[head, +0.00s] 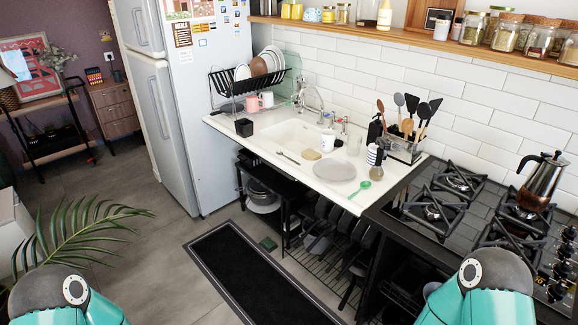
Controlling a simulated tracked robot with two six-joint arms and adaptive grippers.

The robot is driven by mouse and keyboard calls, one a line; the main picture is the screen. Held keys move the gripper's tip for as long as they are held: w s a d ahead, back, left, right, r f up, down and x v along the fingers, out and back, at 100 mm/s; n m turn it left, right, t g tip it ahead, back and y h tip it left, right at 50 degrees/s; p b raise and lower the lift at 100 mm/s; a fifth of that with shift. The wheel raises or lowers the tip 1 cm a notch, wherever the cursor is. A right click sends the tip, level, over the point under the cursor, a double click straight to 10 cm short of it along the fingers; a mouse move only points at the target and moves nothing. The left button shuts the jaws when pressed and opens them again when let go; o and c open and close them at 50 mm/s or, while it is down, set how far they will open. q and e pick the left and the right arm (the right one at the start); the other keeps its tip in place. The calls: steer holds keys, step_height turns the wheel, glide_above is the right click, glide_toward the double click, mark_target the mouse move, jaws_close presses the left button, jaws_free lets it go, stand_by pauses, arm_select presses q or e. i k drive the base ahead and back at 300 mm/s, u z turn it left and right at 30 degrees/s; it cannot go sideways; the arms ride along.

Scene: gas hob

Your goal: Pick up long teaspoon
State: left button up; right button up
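A thin metal utensil (287,157) that looks like a long teaspoon lies flat on the white counter (313,176), at the front edge of the sink. It is small in the head view, so its exact shape is hard to tell. A green spoon (359,190) lies farther right on the counter, beside a grey plate. Teal links of my two arms show at the bottom left and bottom right corners. Neither gripper is in view.
Around the utensil are the sink (297,134), a sponge (311,154), the grey plate (335,170) and a black container (244,127). A utensil holder (403,150) and gas hob (470,215) stand right. A dark mat (258,275) covers floor before the counter.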

mark_target(279, 153)
steer(key=u, duration=0.35)
steer(key=i, duration=0.95)
steer(key=u, duration=0.35)
steer(key=i, duration=1.25)
steer(key=z, duration=0.75)
